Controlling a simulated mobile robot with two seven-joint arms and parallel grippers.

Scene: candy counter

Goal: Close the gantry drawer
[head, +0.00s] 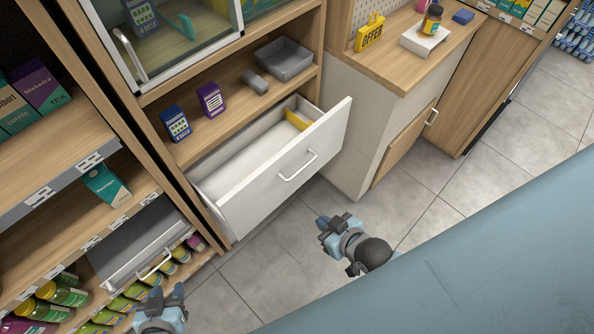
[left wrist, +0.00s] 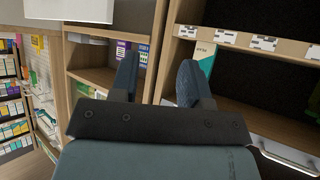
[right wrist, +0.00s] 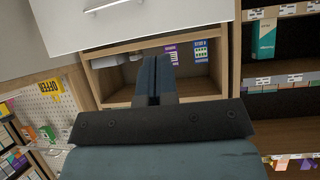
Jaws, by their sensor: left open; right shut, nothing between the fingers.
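The white drawer (head: 280,175) in the middle unit is pulled well out, with a bar handle (head: 298,165) on its front. A yellow item (head: 297,120) lies at the drawer's right end. The drawer front also shows at the top of the right wrist view (right wrist: 140,24). My right gripper (head: 333,222) is shut and empty, in front of the drawer and apart from it. My left gripper (head: 166,294) is open and empty, low by the left shelves; its spread fingers show in the left wrist view (left wrist: 158,78).
Above the drawer, a shelf holds two small boxes (head: 211,99) and a grey tray (head: 284,59). A grey drawer or flap with a handle (head: 155,264) juts from the left shelves. A counter cabinet (head: 362,135) stands close right of the drawer. Tiled floor (head: 270,268) lies clear in front.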

